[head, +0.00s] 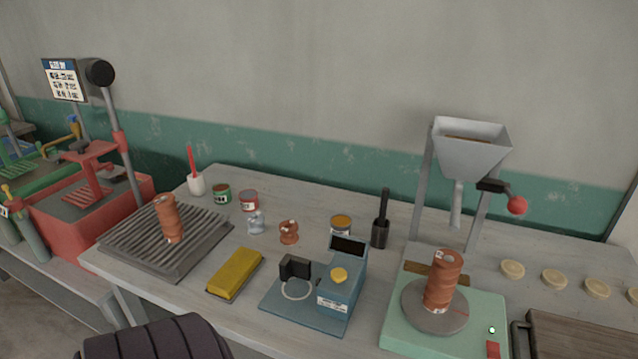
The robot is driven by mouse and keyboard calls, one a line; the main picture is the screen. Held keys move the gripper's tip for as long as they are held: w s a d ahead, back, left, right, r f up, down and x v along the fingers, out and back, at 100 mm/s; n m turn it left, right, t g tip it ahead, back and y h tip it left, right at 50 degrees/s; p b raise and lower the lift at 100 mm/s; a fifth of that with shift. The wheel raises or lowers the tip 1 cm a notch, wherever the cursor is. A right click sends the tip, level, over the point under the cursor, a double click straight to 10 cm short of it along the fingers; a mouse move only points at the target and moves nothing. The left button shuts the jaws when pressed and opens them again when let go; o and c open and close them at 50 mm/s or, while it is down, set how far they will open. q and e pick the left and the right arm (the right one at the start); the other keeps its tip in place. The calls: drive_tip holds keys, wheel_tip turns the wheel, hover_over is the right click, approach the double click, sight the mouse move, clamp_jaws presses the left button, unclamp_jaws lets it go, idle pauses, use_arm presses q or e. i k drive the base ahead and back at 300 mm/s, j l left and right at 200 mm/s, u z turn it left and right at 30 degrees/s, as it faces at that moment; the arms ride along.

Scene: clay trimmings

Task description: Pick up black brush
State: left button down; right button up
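A black brush (381,222) stands upright on the grey workbench (225,320), handle up, towards the back and right of the middle. Its narrow handle rises from a wider dark lower part; I cannot tell whether that is its head or a holder. It stands just right of a can with a yellow-orange top (340,225) and behind the blue device. Neither of my grippers shows in the head view.
A blue device (340,300) and a yellow block (235,273) lie in front. A green-based machine (400,330) with a metal hopper (470,155) stands right of the brush. A ribbed rack (195,260) is left. A dark padded object (155,342) shows at the bottom edge.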

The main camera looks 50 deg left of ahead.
sight(385, 191)
drive_tip(key=u, duration=1.3)
